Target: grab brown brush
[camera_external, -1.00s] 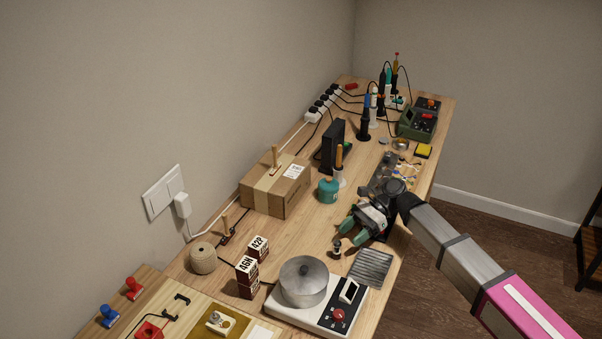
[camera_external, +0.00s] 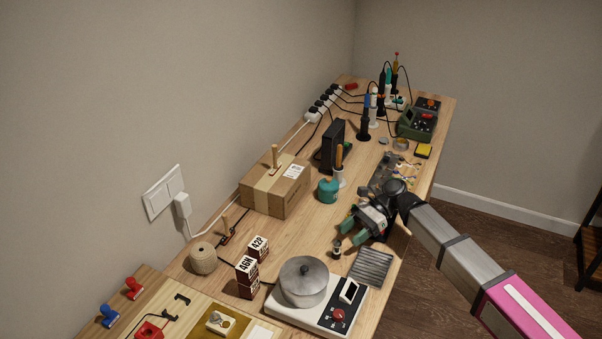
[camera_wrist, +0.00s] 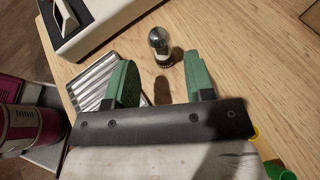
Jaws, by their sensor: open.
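I cannot tell for sure which thing is the brown brush. A wooden-handled upright tool (camera_external: 275,158) stands at the cardboard box, and a smaller one (camera_external: 227,227) is near the wall edge of the bench. A brown-orange handle (camera_external: 339,156) rises from a white stand. My gripper (camera_external: 346,233) is over the bench's right side, its green fingers apart and empty. In the wrist view the gripper (camera_wrist: 162,76) faces a small glass-topped piece with a dark base (camera_wrist: 160,46), which stands just beyond the fingertips, not between them. It also shows in the external view (camera_external: 337,247).
The cardboard box (camera_external: 258,195) and teal pot (camera_external: 328,191) stand left of and beyond my gripper. A ridged metal plate (camera_external: 371,266) and a white hot plate with a metal pot (camera_external: 303,280) are nearer. Bare wood (camera_external: 305,235) lies between them and the box.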

